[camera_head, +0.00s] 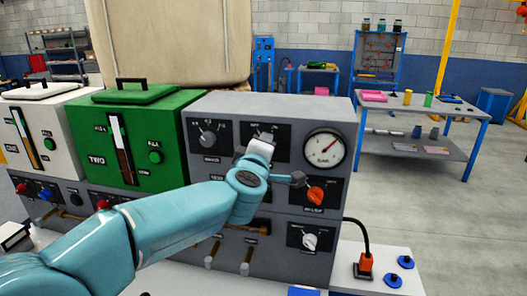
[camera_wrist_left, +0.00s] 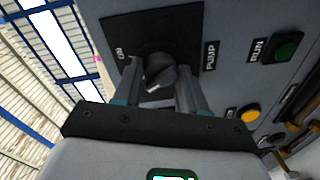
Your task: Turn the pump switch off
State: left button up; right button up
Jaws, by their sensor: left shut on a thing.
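The pump switch is a dark rotary knob (camera_wrist_left: 160,74) on a black plate (camera_wrist_left: 150,32) marked PUMP, on the grey panel (camera_head: 330,115). A short label that looks like ON stands at the plate's left edge in the left wrist view. My left gripper (camera_wrist_left: 160,82) is shut on the knob, one finger on each side of it. In the head view my left gripper (camera_head: 262,140) is at the black plate in the panel's upper middle, where the gripper and wrist hide the knob. My right gripper is not in view.
A round gauge (camera_head: 324,148) and an orange knob (camera_head: 315,195) sit right of my gripper. A white knob (camera_head: 310,241) is below them. Another selector (camera_head: 208,137) is to the left, beside the green unit (camera_head: 130,130). A yellow button (camera_wrist_left: 250,113) and green RUN button (camera_wrist_left: 288,46) are close by.

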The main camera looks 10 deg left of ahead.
pick_arm(q)
jog(key=shift+a+n, duration=0.15)
jog(key=shift+n, duration=0.25)
jog(key=o, duration=0.9)
jog(key=shift+o, duration=0.7)
jog(key=shift+s, duration=0.15)
jog(key=s+r+b, duration=0.1)
jog(key=s+b, duration=0.1)
jog(key=s, duration=1.4)
jog(key=shift+d+r, duration=0.15)
jog(key=shift+d, duration=0.15)
jog(key=shift+s+r, duration=0.1)
jog(key=shift+s, duration=0.05)
